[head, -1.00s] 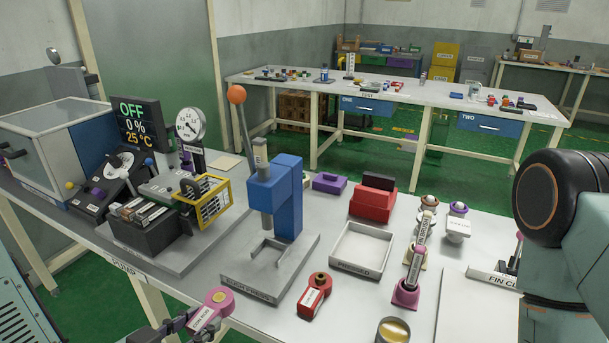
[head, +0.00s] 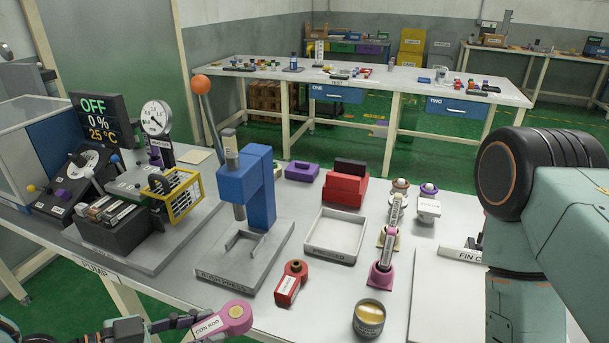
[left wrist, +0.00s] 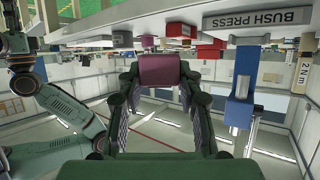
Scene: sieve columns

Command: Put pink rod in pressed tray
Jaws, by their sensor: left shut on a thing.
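The pink rod (head: 224,320), labelled CON ROD, is at the bottom of the head view, at the front edge of the table. My left gripper (head: 188,325) is shut on it at its left part; the round pink end with a yellowish centre points right. In the left wrist view my left gripper (left wrist: 160,80) has the pink rod (left wrist: 160,70) between its fingertips. The pressed tray (head: 318,247) is a shallow white open tray on the table, empty, farther back and to the right of the rod. My right gripper is out of view.
The blue bush press (head: 258,190) stands left of the tray. A red rod (head: 289,284) lies between tray and front edge. A tin (head: 369,320) and an upright-looking pink-based rod assembly (head: 386,255) are to the right. A red block (head: 345,188) is behind the tray.

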